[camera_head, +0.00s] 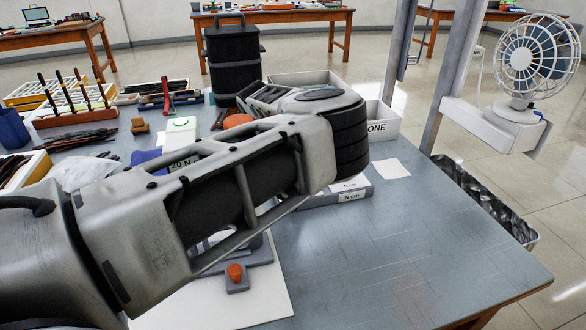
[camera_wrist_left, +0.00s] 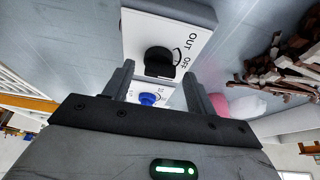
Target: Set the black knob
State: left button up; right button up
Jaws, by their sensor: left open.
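The black knob (camera_wrist_left: 158,60) shows in the left wrist view on a white panel (camera_wrist_left: 190,22) lettered OUT and OFF. A blue knob (camera_wrist_left: 148,98) sits on a white face just below it in the picture. My left gripper (camera_wrist_left: 158,70) is open, one finger on each side of the black knob in the picture. I see gaps on both sides, and I cannot tell how deep the fingers reach. In the head view my left arm crosses the table and the black knob is not visible. My right gripper is not in view.
A small device with an orange knob (camera_head: 235,272) lies on a white sheet below my arm. A labelled tray (camera_head: 350,196), a black canister (camera_head: 233,60) and a white bin (camera_head: 383,122) stand beyond the arm. The table's right front (camera_head: 420,270) is clear.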

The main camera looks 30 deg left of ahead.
pick_arm(q)
jog(key=v, duration=1.6)
jog(key=shift+w+d, duration=0.1)
jog(key=shift+w, duration=0.05)
jog(key=x, duration=1.6)
jog(key=shift+f, duration=0.2)
jog(key=shift+r+m, duration=0.2)
jog(key=shift+m, duration=0.3)
jog(key=shift+m+g, duration=0.4)
